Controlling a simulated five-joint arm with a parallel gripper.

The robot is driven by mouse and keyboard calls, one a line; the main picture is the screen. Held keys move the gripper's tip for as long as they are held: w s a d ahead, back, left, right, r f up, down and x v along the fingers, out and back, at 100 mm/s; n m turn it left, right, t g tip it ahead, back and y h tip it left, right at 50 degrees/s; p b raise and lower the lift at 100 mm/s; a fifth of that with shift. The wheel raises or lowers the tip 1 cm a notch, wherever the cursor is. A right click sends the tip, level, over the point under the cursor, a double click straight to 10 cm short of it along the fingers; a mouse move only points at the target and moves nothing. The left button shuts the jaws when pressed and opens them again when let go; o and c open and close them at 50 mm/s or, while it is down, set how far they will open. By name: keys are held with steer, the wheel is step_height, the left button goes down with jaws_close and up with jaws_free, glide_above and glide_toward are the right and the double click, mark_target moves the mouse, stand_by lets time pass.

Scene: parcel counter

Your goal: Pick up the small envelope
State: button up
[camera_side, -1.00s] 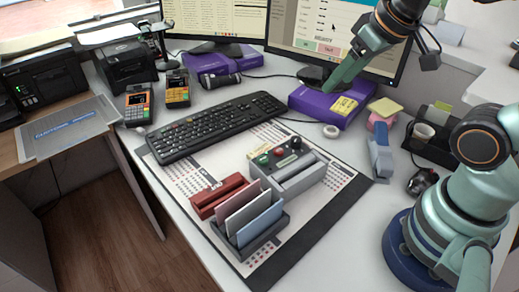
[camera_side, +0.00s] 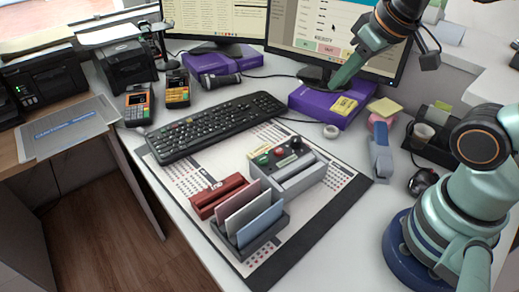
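I cannot tell for sure which is the small envelope. Their lower edges are hidden in the holder. My gripper (camera_side: 336,82) is high up at the upper right, in front of the right monitor and far from the holder. Its green fingers point down and left, seen as one narrow shape, with nothing visible in them.
A red box (camera_side: 219,193) stands right behind the cards. A grey tray with stamps (camera_side: 296,178) is to their right, and a black keyboard (camera_side: 217,124) lies behind. A blue-grey stapler-like item (camera_side: 380,158) stands at the right. The mat's front right part (camera_side: 318,222) is clear.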

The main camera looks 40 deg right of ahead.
steer(key=m+g, duration=0.6)
steer(key=m, duration=1.2)
glide_above(261, 215)
step_height(261, 215, down, 9)
step_height(261, 215, down, 12)
steer(key=shift+r, duration=0.1)
jaws_close()
